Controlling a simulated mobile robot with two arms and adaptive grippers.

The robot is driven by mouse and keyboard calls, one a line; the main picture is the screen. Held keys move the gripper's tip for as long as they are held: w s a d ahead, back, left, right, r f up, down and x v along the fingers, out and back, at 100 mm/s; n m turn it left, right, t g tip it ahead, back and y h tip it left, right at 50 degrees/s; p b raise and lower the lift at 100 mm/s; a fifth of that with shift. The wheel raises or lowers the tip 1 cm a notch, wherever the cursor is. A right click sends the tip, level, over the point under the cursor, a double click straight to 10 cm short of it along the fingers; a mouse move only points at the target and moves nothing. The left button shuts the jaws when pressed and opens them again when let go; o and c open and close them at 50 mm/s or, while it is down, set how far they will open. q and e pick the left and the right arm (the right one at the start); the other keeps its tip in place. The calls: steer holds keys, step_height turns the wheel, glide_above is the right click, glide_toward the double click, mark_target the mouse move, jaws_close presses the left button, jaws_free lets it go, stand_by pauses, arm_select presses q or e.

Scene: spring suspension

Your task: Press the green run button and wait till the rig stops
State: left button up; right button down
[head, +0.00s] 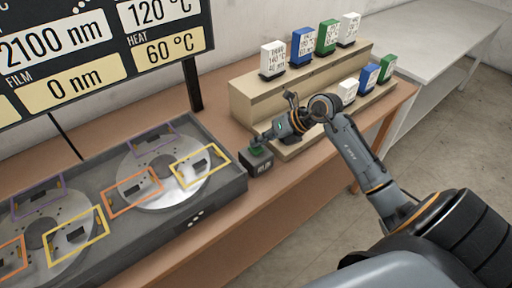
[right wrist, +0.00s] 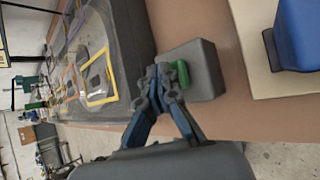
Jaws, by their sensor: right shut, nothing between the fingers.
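The green run button (right wrist: 181,71) sits on a small dark grey box (right wrist: 202,72) beside the rig. In the head view the green button (head: 256,149) shows partly, on the box (head: 262,167). My right gripper (right wrist: 167,68) is shut and empty, its fingertips at the button; I cannot tell whether it is pressed down. In the head view my right gripper (head: 258,143) reaches down over the box from the right. The rig (head: 226,181) is a grey tray with two round plates (head: 165,196) marked with coloured frames. My left gripper is not in view.
A display board (head: 95,50) above the rig reads 2100 nm, film 0 nm, heat 60 °C. A stepped tan stand (head: 245,98) holds several white, blue and green labelled blocks. The brown table's front edge (head: 240,232) is clear. A white table (head: 440,45) stands at the right.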

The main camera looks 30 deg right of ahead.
mark_target(259, 148)
steer(key=shift+f+b, duration=0.35)
steer(key=shift+f, duration=0.1)
steer(key=shift+r, duration=0.1)
stand_by(0.5)
steer(key=shift+r+p, duration=0.8)
steer(key=shift+r, duration=0.15)
steer(key=shift+r, duration=0.1)
step_height(259, 148, up, 5)
steer(key=p, duration=0.3)
steer(key=shift+p, duration=0.3)
